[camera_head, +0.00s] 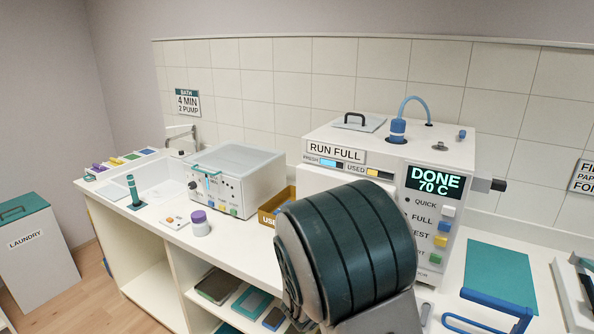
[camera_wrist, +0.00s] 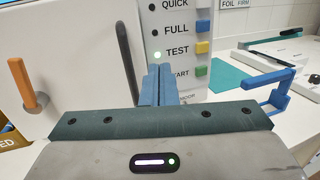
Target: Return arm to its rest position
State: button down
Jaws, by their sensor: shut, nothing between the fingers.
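My gripper (camera_wrist: 158,84) shows in the wrist view with its two blue fingers together and nothing held. It points at the front panel of the white machine (camera_wrist: 172,45), near the TEST and START rows; I cannot tell from this view whether the tips touch it. My arm's dark green banded link (camera_head: 345,250) fills the lower middle of the head view and hides the gripper there. The machine (camera_head: 330,125) shows "DONE 70 C" on its display (camera_head: 434,180).
A blue bracket (camera_head: 497,300) stands on the counter right of the machine, near a teal mat (camera_head: 500,270). An orange handle (camera_wrist: 22,80) sticks out at left in the wrist view. A white bath unit (camera_head: 235,180), a purple-capped jar (camera_head: 200,224) and a sink (camera_head: 150,180) are further left.

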jog(key=s+d+f+m+g+y, duration=0.1)
jog(key=s+d+m+g+y, duration=0.1)
jog(key=s+d+m+g, duration=0.4)
jog(key=s+d+f+m+g+y, duration=0.1)
jog(key=s+d+m+g, duration=0.1)
jog(key=s+m+g, duration=0.5)
jog(key=s+a+r+m+t+y, duration=0.2)
jog(key=s+a+m+t+y, duration=0.2)
jog(key=s+a+m+y, duration=0.8)
jog(key=w+d+f+m+t+h+b, duration=0.15)
jog(key=w+f+m+t, duration=0.25)
jog(key=w, duration=0.7)
jog(key=w+f+m+t+y+b, duration=0.1)
jog(key=w+f+m+t+b, duration=0.25)
jog(key=w, duration=0.75)
jog(key=w+a+r+m+t+y, duration=0.1)
jog(key=w+r+m+t, duration=0.3)
jog(key=w, duration=0.5)
jog(key=w+a+r+m+t+y, duration=0.2)
jog(key=w+a+r+m+t, duration=0.1)
jog(key=w+m, duration=0.4)
jog(key=shift+w+a+r+t+p, duration=0.4)
jog(key=shift+w+t, duration=0.35)
jog(key=shift+w, duration=0.45)
